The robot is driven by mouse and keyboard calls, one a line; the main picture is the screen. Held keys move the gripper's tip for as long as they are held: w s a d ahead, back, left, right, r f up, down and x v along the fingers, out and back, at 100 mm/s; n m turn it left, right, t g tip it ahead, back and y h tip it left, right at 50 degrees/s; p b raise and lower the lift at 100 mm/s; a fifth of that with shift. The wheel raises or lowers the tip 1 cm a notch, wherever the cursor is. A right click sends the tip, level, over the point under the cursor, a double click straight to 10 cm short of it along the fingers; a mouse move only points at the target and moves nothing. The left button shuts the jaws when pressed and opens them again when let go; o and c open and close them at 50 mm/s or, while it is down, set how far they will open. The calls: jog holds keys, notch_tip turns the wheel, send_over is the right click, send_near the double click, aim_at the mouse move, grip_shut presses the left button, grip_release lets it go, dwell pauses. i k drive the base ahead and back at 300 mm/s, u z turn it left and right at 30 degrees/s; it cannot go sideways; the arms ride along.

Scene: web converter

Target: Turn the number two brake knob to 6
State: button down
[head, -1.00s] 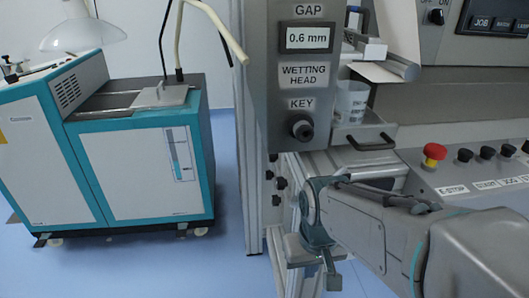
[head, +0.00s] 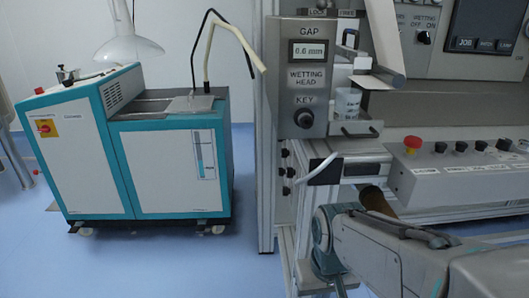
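No knob that I can read as the number two brake knob shows in the head view. Several small black knobs or buttons (head: 461,147) stand in a row on the sloped control panel (head: 455,185) at right; their labels are too small to read. My arm reaches in from the lower right. Its end, with my gripper (head: 328,280), is at the bottom centre, in front of the machine's lower frame and apart from the panel. The fingers are cut off or too unclear to tell open from shut.
A red emergency stop button (head: 412,144) is on the panel's left end. A grey box (head: 307,75) with a gap display and a key knob (head: 304,118) is at upper centre. A teal and white cabinet (head: 175,165) stands at left. Blue floor (head: 160,265) is clear before it.

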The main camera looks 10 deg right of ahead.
aim_at(285, 152)
jog(key=u, duration=0.4)
jog(key=i, duration=0.55)
jog(key=z, duration=0.45)
jog(key=k, duration=1.3)
jog(key=u, duration=0.7)
jog(key=i, duration=1.65)
jog(key=z, duration=0.75)
